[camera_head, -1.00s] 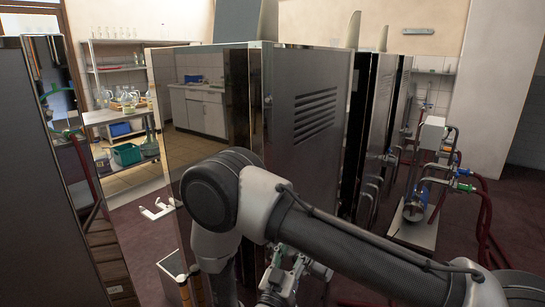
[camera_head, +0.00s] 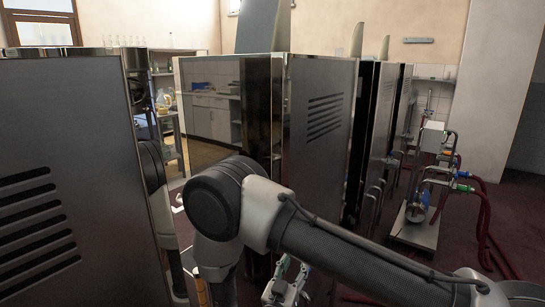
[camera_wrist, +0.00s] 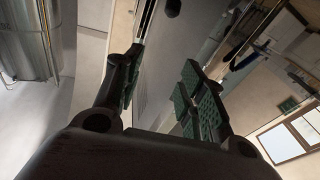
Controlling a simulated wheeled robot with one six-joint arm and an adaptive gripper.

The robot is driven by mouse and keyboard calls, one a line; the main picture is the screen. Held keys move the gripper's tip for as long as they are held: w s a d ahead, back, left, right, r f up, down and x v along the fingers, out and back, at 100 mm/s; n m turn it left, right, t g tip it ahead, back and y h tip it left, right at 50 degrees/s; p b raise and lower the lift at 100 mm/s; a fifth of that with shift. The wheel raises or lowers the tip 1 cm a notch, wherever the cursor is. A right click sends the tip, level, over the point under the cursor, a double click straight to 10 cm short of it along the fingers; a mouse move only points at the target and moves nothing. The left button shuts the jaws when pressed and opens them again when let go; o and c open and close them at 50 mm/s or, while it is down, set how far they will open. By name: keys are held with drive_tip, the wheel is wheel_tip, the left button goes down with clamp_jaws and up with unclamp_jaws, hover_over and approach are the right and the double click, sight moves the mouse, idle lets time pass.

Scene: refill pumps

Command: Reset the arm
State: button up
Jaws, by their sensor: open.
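My gripper shows in the wrist view (camera_wrist: 158,90) with its two fingers and green pads spread apart. Nothing is between the pads.
A vented metal cabinet (camera_head: 75,175) is close on the left. Another cabinet (camera_head: 318,145) stands behind my arm, with more cabinets (camera_head: 378,140) beyond it. A pump rig (camera_head: 425,190) with red hoses (camera_head: 484,220) is on the right. Dark red floor (camera_head: 500,195) is open around it.

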wheel_tip(320, 180, down, 11)
drive_tip(key=a+n+g+y, duration=0.2)
drive_tip(key=g+y, duration=0.2)
drive_tip(key=g, duration=0.1)
drive_tip(key=s+a+f+n+g+y, duration=0.2)
drive_tip(key=s+a+f+g+y, duration=0.15)
drive_tip(key=a+g, duration=0.2)
drive_tip(key=s+d+r+n+g+y, duration=0.1)
drive_tip(key=s+d+r+g, duration=0.15)
drive_tip(key=r, duration=0.45)
drive_tip(key=s+d+r+n+g, duration=0.1)
drive_tip(key=s+d+r+g, duration=0.15)
drive_tip(key=r, duration=0.35)
drive_tip(key=s+d+r+n+g+y, duration=0.1)
drive_tip(key=d+r+g, duration=0.25)
drive_tip(key=r, duration=0.35)
drive_tip(key=s+d+r+m+t, duration=0.1)
drive_tip(key=s+d+r, duration=0.2)
drive_tip(key=d+r, duration=0.5)
drive_tip(key=s+d+r+m+t+h, duration=0.1)
drive_tip(key=s+d+r+t, duration=0.1)
drive_tip(key=d+r, duration=0.6)
drive_tip(key=s+d+r+m+t, duration=0.1)
drive_tip(key=s+d+r+t, duration=0.1)
drive_tip(key=s+d+r, duration=0.3)
drive_tip(key=d+r, duration=0.4)
drive_tip(key=d, duration=0.4)
drive_tip(key=shift+h, duration=0.35)
